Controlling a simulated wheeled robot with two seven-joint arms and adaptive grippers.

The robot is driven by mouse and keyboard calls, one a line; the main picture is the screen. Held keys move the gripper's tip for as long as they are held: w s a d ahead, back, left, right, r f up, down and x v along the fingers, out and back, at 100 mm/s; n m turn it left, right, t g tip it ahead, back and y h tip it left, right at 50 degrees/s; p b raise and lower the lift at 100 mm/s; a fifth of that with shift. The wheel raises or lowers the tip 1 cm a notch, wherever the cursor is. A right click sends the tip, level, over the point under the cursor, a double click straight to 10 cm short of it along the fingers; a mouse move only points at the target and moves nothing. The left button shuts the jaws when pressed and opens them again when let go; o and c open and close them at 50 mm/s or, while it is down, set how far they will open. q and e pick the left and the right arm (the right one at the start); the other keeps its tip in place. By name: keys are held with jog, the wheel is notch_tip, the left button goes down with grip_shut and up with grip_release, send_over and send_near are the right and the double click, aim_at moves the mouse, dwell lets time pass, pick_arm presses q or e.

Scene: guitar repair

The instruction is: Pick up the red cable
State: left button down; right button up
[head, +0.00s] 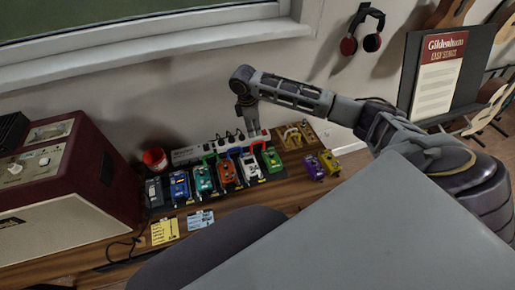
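A small red cable (258,144) shows as a short loop at the tops of the white and green pedals, at the right end of the pedal row. My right gripper (249,128) points down just above and behind it, close to the power strip. Its fingers are small and dark here, and I cannot tell whether they are open or touching anything. No cable is seen hanging from it. My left gripper is out of view.
The pedals stand in a row on a dark board, with a white power strip (187,155) and its plugs behind. The wall is close behind.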

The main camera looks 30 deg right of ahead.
jog(key=shift+s+d, duration=0.25)
jog(key=shift+s, duration=0.1)
jog(key=shift+n, duration=0.4)
